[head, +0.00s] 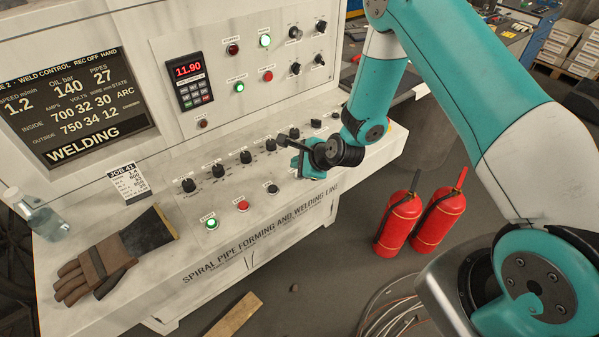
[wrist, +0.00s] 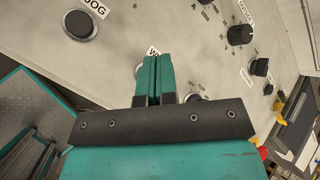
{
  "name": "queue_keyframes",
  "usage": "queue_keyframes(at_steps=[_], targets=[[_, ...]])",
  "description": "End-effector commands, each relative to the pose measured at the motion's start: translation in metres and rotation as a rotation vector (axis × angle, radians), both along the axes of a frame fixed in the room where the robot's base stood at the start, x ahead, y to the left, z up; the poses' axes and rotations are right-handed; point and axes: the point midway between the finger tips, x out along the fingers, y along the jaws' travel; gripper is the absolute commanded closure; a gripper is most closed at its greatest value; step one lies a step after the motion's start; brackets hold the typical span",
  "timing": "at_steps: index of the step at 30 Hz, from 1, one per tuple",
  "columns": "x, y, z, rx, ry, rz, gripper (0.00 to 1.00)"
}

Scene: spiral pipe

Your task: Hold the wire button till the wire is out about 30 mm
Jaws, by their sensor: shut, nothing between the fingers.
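The wire button (wrist: 138,69) is mostly hidden behind my fingers in the wrist view. Only part of its rim shows, below a label starting with W (wrist: 153,50). My gripper (wrist: 152,78) is shut and empty, its teal fingers over the button; I cannot tell whether they touch it. In the head view my gripper (head: 304,164) is at the right end of the button row and hides the button. The screen (head: 75,105) reads WELDING, with inside 700 32 30 and outside 750 34 12; the third column appears headed wire mm.
The jog button (wrist: 81,25) is left of my fingers, with a green start button (head: 211,224) and red button (head: 242,205) farther along. Black knobs (head: 246,157) line the panel behind. Fire extinguishers (head: 398,222) stand right.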

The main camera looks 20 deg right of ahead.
Motion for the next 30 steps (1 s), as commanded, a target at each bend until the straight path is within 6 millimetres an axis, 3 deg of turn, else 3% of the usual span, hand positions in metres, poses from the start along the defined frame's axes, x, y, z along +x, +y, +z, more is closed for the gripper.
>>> queue_keyframes(at_steps=[30], targets=[[0.0,0.0,-0.01,0.0,0.0,0.0,1.0]])
